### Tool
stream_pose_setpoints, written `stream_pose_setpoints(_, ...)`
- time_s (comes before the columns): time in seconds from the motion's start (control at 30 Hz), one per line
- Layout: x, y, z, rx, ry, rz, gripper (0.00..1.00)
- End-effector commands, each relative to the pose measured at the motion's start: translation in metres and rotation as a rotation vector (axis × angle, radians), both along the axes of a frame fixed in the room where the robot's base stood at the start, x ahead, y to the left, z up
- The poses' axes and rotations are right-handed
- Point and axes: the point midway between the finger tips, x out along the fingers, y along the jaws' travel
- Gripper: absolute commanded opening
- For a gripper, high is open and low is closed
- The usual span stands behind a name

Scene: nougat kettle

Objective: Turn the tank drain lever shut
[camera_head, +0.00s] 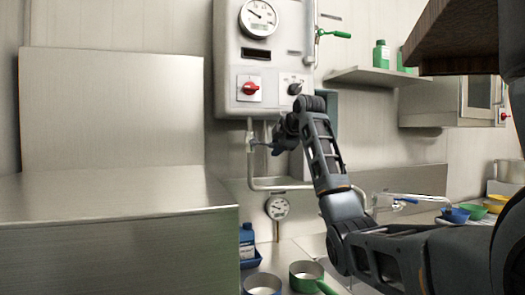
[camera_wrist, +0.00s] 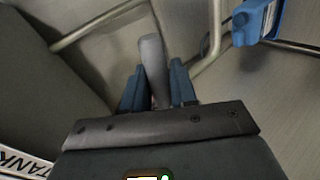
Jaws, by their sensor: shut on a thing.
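The tank drain lever is a grey rounded bar (camera_wrist: 152,60) standing between the two blue fingers of my gripper (camera_wrist: 157,82) in the wrist view. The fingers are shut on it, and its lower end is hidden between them. In the head view my gripper (camera_head: 263,145) is just below the wall-mounted tank unit (camera_head: 262,58), beside a valve body (camera_head: 249,140) on the vertical pipe. The lever is mostly hidden there by the fingers, and I cannot tell its exact angle. A label reading "TANK" (camera_wrist: 18,162) shows at the lower left of the wrist view.
A pipe (camera_head: 290,186) runs beneath my gripper, with a round gauge (camera_head: 277,207) below. A blue bottle (camera_head: 247,242) and a green-handled pan (camera_head: 306,274) stand lower down. A steel counter (camera_head: 110,205) fills the left. A shelf (camera_head: 375,76) juts out at right.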

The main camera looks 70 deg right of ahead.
Motion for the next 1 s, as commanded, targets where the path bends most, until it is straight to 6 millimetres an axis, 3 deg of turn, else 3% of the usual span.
stream_pose_setpoints(0.3,-0.012,0.000,0.012,-0.096,0.116,0.002,0.00)
stream_pose_setpoints(0.93,-0.013,0.000,0.014,-0.124,0.147,0.002,0.00)
stream_pose_setpoints(0.97,-0.013,0.000,0.014,-0.124,0.146,0.003,0.30)
stream_pose_setpoints(1.0,-0.013,0.000,0.014,-0.125,0.146,0.003,0.34)
